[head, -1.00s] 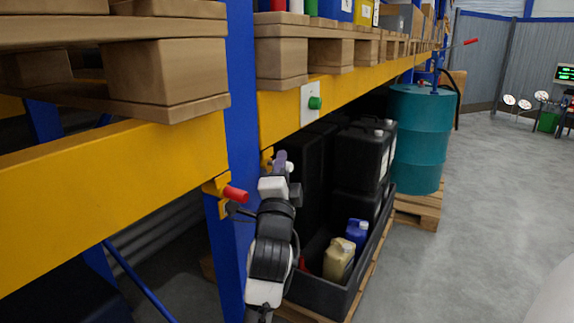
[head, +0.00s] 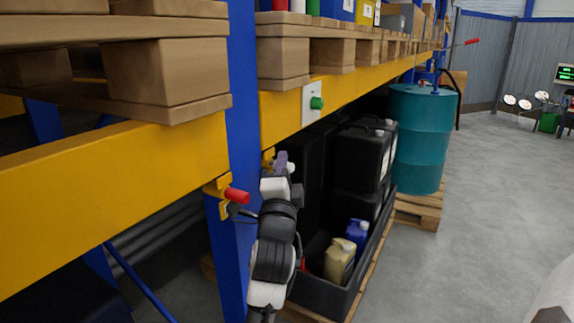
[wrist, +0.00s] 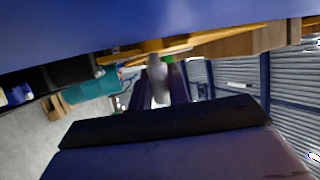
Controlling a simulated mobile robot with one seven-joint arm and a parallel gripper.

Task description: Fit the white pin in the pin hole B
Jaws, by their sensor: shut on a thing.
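My gripper (head: 282,161) is at the blue upright, in front of the yellow beam. The wrist view shows its fingers (wrist: 159,92) shut on the white pin (wrist: 158,80), a pale, blurred cylinder between them. In the head view a small white bit of the pin (head: 291,168) shows beside the fingers. A yellow bracket (head: 268,157) sits on the right side of the upright, just behind my gripper and partly hidden by it. A second yellow bracket (head: 217,187) on the left holds a red pin (head: 237,196). No letter B is readable, and no hole opening is clear.
The yellow beam (head: 120,180) and blue upright (head: 241,130) stand close to my arm. Below are a black tray (head: 330,296) with jugs, and a teal drum (head: 420,140).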

